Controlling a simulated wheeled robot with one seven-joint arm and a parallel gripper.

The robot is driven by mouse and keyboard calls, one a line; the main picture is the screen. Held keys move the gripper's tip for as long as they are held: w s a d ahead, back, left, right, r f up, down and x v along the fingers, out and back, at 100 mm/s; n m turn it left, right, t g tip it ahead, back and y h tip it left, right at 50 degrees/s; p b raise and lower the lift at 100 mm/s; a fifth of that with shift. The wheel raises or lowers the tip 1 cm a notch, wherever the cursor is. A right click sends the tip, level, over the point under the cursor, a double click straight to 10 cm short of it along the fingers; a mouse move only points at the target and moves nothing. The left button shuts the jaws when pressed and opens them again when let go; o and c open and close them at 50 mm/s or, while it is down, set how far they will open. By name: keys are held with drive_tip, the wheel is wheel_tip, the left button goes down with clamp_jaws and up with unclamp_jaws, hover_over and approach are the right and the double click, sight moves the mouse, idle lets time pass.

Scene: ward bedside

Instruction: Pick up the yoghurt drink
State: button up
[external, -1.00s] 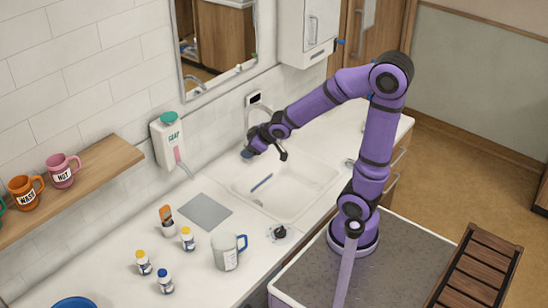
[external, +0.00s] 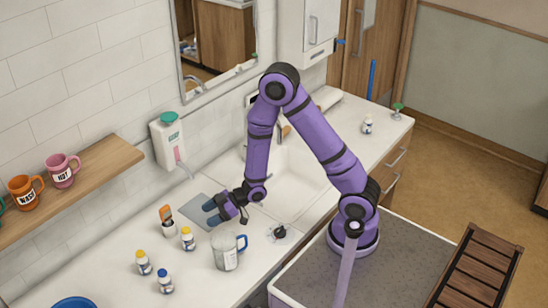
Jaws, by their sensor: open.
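Several small white bottles stand on the counter, and I cannot tell from their labels which is the yoghurt drink. One yellow-capped bottle (external: 187,239) stands nearest my gripper, a second yellow-capped bottle (external: 143,263) is further left, and a blue-capped bottle (external: 165,282) is in front of that. Another small bottle (external: 367,124) stands at the far right end of the counter. My gripper (external: 210,213) is open and empty, fingers pointing left, over or beside the grey mat (external: 197,204). It is apart from the bottles, to the upper right of the nearest one.
A clear measuring jug with a blue handle (external: 226,253) stands in front of my gripper. An orange-topped container (external: 166,219) stands near the wall. The sink (external: 305,181) lies right of my gripper. A blue bowl (external: 74,302) is at the lower left. A mug shelf (external: 105,164) overhangs the left.

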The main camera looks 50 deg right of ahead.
sight(188, 229)
drive_tip(key=x, duration=1.1)
drive_tip(key=shift+s+f, duration=0.25)
drive_tip(key=shift+s, duration=0.05)
drive_tip(key=c, duration=1.2)
drive_tip(key=shift+c, duration=0.2)
drive_tip(key=shift+r, duration=0.1)
drive_tip(key=shift+r, duration=4.95)
clamp_jaws()
